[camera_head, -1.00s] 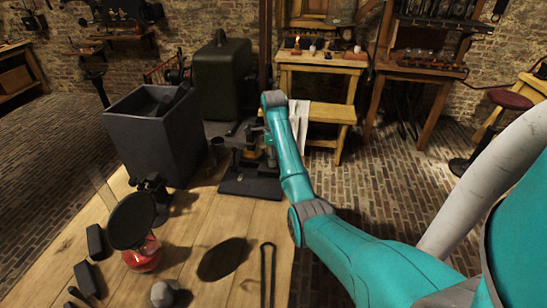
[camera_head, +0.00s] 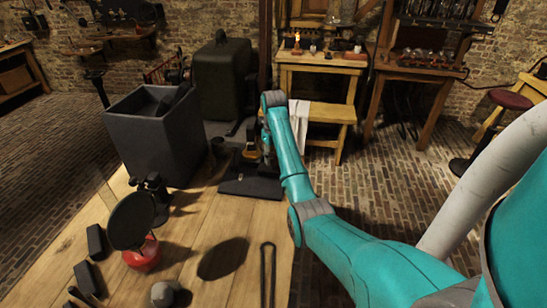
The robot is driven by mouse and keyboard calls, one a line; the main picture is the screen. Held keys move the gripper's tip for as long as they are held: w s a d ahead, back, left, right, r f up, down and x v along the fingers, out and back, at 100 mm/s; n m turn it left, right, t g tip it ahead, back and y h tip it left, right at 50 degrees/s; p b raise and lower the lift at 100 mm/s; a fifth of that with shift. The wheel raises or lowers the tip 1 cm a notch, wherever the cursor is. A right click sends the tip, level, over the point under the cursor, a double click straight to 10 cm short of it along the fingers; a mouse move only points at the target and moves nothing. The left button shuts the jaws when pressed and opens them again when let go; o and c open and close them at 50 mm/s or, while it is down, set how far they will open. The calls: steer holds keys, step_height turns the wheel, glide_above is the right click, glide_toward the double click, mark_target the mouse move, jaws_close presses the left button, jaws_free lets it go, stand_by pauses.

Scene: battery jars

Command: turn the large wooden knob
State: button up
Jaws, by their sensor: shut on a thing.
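A dark press-like device with a flat black base (camera_head: 250,186) stands at the far edge of the wooden bench. A small brown wooden part, which looks like the large wooden knob (camera_head: 250,154), shows on the device. My teal arm reaches out to it from the right, its wrist pointing down beside the device. My gripper (camera_head: 257,142) is at the knob, small and dark in this view, and seems shut on it. The fingertips and their exact contact with the knob are too small and too shaded to make out.
A large grey open box (camera_head: 150,140) stands just left of the device. A red-based thing with a round black disc (camera_head: 132,221), dark blocks (camera_head: 88,278) and black tongs (camera_head: 267,272) lie on the nearer bench (camera_head: 205,285). Bare wood lies before the device.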

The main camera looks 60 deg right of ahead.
steer(key=shift+m, duration=0.5)
steer(key=o, duration=1.1)
steer(key=shift+o, duration=0.2)
steer(key=shift+n, duration=0.3)
